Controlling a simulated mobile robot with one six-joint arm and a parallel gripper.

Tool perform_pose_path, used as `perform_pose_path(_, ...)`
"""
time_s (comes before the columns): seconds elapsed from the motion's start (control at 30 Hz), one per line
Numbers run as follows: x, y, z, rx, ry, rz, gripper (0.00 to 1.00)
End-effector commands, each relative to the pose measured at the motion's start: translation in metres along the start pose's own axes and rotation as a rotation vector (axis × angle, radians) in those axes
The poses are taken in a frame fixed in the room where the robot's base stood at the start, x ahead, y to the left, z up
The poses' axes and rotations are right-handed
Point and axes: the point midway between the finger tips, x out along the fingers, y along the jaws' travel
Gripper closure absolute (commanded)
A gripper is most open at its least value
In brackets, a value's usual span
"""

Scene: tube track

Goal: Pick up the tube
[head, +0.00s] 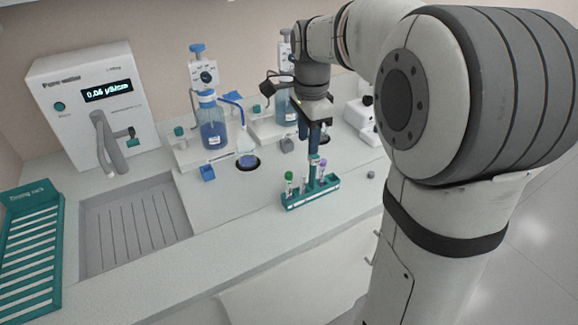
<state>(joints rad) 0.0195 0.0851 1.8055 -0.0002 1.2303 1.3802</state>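A small teal rack (311,194) stands near the front edge of the white counter and holds upright tubes. A green-capped tube (289,182) is at its left end. A purple-capped tube (322,167) is toward its right side. My gripper (314,160) points straight down over the middle of the rack, with its lower end close to the tubes. Its fingers overlap the rack and tubes in this view. I cannot tell whether they are open or shut, or whether a tube is between them.
Bottle dispensers with blue liquid (213,130) stand behind the rack. A water purifier (90,100) is at the back left above a sink (135,228). A teal drying rack (30,250) is at far left. The counter between sink and tube rack is mostly clear.

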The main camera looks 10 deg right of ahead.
Motion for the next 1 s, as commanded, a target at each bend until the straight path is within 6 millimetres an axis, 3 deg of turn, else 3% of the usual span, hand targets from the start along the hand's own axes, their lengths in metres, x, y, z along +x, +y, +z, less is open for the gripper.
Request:
perform_pose_path(0.17, 0.015, -0.015, -0.004, 0.110, -0.003, 0.022, 0.61)
perform_pose_path(0.43, 0.059, -0.013, -0.003, 0.117, -0.003, 0.025, 0.61)
perform_pose_path(0.73, 0.085, -0.013, -0.002, 0.116, -0.003, 0.024, 0.61)
perform_pose_path(1.0, 0.123, -0.013, 0.001, 0.117, -0.003, 0.023, 0.61)
